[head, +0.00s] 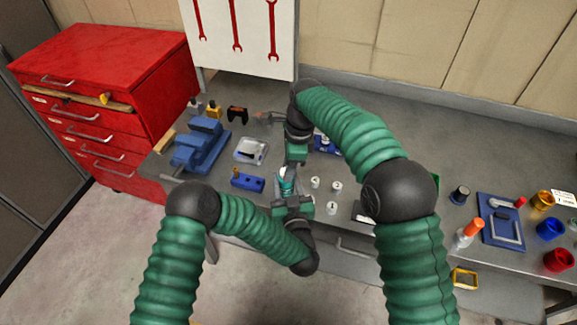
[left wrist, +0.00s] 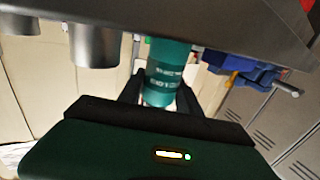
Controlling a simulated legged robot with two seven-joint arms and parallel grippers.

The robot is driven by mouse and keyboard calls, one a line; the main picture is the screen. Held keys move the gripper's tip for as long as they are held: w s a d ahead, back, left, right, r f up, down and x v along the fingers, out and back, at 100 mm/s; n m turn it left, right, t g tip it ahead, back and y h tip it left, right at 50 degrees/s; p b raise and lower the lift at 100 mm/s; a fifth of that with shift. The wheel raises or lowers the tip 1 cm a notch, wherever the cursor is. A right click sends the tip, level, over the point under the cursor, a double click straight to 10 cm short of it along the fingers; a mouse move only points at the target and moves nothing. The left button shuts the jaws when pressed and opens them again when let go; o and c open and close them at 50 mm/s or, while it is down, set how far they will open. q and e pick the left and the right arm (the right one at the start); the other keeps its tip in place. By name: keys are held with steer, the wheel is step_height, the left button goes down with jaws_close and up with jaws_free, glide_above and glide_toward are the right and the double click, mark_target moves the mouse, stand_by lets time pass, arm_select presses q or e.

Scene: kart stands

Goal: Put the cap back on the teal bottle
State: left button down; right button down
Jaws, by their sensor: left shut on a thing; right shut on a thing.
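The teal bottle (head: 286,187) is upright at the front edge of the bench, between my two grippers in the head view. My left gripper (head: 289,200) is shut on it from the near side. In the left wrist view the bottle (left wrist: 163,75), with pale lettering, stands between the dark fingers (left wrist: 163,88). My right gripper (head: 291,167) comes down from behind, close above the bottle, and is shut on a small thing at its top. That looks like the cap, but the fingers mostly hide it. I cannot tell whether it touches the bottle.
Several small white cylinders (head: 331,208) stand just right of the bottle. A blue block (head: 247,182), a clear tray (head: 251,150) and a blue vise (head: 201,145) are to the left. A blue tray (head: 500,222) and several cups are far right. A red cabinet (head: 105,95) stands left.

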steer(key=m, duration=0.4)
steer(key=m+t, duration=0.1)
steer(key=m, duration=0.2)
steer(key=shift+s+a, duration=0.2)
steer(key=shift+s, duration=0.1)
steer(key=m, duration=0.4)
steer(key=shift+a+f+m+t+h, duration=0.1)
steer(key=shift+m+t+h, duration=0.2)
steer(key=shift+h, duration=0.1)
steer(key=shift+m, duration=0.8)
steer(key=c, duration=1.1)
jaws_free()
steer(key=shift+r, duration=2.3)
steer(key=shift+c, duration=0.4)
